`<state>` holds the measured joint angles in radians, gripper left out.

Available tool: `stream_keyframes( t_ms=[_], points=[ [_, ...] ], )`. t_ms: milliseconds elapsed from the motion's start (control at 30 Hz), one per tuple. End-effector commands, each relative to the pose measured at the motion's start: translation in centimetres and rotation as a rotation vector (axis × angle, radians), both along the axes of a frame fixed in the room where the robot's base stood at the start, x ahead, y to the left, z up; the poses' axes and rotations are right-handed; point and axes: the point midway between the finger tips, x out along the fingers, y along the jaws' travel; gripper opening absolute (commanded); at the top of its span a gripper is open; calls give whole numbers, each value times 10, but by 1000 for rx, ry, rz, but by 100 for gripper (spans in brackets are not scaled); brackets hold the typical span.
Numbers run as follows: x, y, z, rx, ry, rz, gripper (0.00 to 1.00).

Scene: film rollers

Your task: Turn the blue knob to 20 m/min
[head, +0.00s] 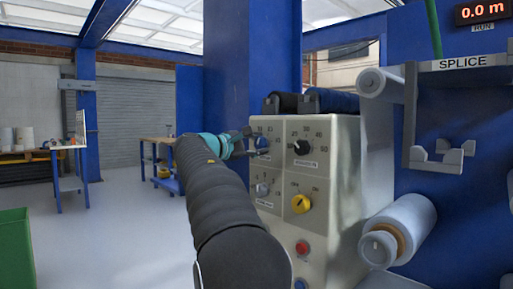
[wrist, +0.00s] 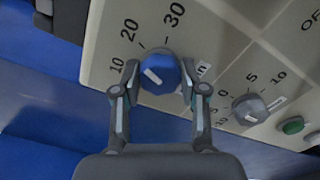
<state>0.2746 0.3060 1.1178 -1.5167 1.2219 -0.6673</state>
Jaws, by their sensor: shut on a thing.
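The blue knob (wrist: 163,73) sits on the cream control panel (wrist: 225,50), with 10, 20 and 30 printed around it. A white mark on its face lies toward the upper left in the wrist view, roughly toward the 10 side; its exact reading is hard to tell. My gripper (wrist: 158,84) has one finger on each side of the knob and is shut on it. In the head view my gripper (head: 250,143) reaches the panel's upper left, largely covering the blue knob (head: 262,142).
White film rolls (head: 400,230) stand at right. A red display (head: 482,10) reads 0.0 m.

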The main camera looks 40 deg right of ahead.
Motion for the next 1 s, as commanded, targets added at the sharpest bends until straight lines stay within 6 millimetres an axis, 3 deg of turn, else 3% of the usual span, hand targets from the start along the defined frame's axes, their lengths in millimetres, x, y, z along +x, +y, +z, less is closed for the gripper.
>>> stream_keyframes(
  t_ms=[633, 667, 733, 1000],
  points=[
    [-1, -1, 0, 3, -50, -2, 8],
    [-1, -1, 0, 3, -50, -2, 50],
    [-1, 0, 0, 3, -50, -2, 67],
    [0, 1, 0, 4, -50, 1, 68]
  ],
)
